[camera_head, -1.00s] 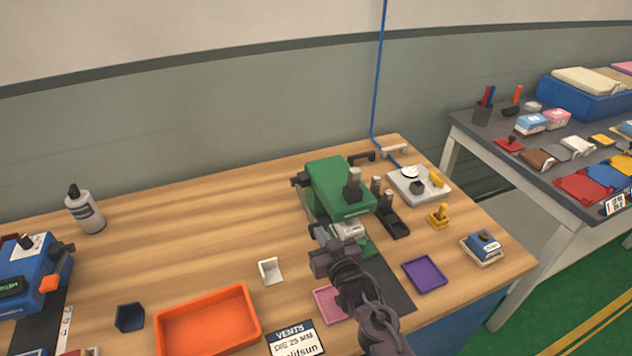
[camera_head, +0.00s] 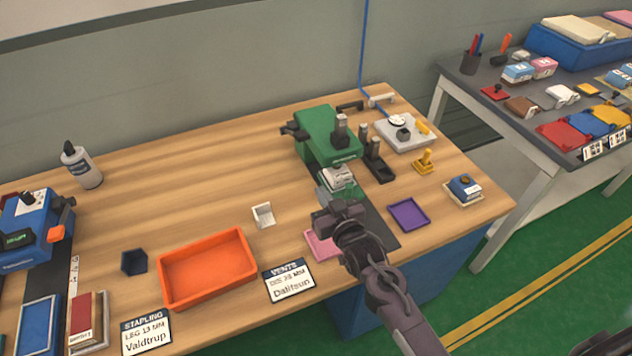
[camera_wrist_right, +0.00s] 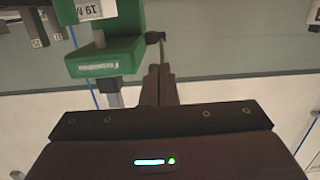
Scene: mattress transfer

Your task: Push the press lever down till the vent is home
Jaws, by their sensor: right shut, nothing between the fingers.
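The green press (camera_head: 325,135) stands at the back of the wooden bench, and its green body also shows in the right wrist view (camera_wrist_right: 105,60). A dark knobbed part (camera_head: 290,128), perhaps the press lever, sticks out on its left side; a black knob (camera_wrist_right: 155,38) shows beside the green body in the wrist view. A pale piece (camera_head: 338,178) sits at the front of the press; I cannot make out the vent. My right gripper (camera_head: 328,215) is shut and empty, in front of the press. In the wrist view its fingers (camera_wrist_right: 160,85) appear just below the knob. My left gripper is out of view.
An orange tray (camera_head: 208,267), a small white holder (camera_head: 263,214), a pink tray (camera_head: 321,244) and a purple tray (camera_head: 408,214) lie around the press. A grey device (camera_head: 404,132) and dark posts (camera_head: 374,150) stand to its right. Bare wood lies left of it.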

